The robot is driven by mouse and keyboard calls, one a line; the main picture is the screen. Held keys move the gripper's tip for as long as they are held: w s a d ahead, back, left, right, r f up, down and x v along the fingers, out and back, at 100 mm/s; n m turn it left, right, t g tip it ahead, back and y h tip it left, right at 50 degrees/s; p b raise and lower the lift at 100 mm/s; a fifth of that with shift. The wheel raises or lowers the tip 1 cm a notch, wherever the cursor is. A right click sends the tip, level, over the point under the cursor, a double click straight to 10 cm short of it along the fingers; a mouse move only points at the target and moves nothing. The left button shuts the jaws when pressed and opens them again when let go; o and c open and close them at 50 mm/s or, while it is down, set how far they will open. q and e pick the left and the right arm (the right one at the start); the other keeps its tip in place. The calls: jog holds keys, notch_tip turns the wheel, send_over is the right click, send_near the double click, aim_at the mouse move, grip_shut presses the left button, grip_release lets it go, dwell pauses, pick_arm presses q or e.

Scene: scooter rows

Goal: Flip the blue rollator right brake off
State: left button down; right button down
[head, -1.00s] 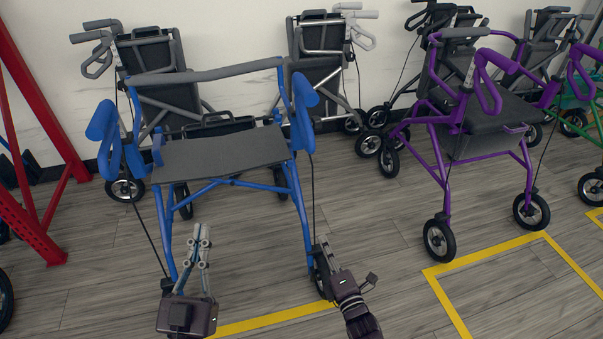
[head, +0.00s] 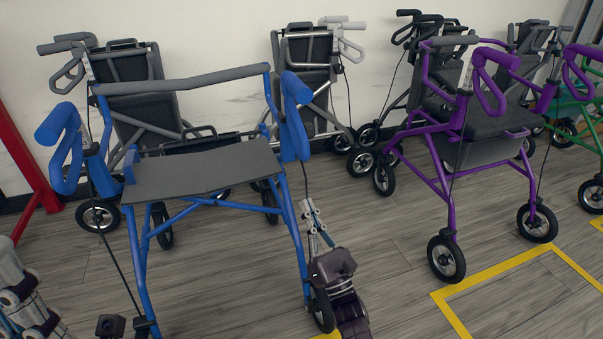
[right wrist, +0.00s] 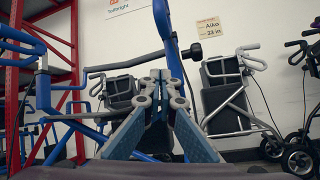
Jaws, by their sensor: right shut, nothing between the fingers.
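The blue rollator (head: 295,225) stands upright at left centre in the head view. Its blue brake handle on the picture's right (head: 296,115) hangs as a loop below the grip; the matching one (head: 62,145) is at the left. I cannot tell the brake's setting. My right gripper (head: 308,205) is shut and empty, pointing up, below the right-hand handle and beside the leg. In the right wrist view its closed fingers (right wrist: 160,78) point up near a blue frame post (right wrist: 163,25). My left gripper (head: 25,295) is partly cut off at the lower left; its fingertips are unclear.
A purple rollator (head: 450,190) stands to the right, with a green one (head: 590,125) beyond. Folded grey rollators (head: 305,75) lean along the white wall. A red rack (head: 30,150) is at the left. Floor is free between the blue and purple rollators.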

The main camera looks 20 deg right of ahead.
jog(key=w+r, duration=0.5)
jog(key=r, duration=0.3)
jog(key=shift+b, duration=0.35)
dwell(0.4)
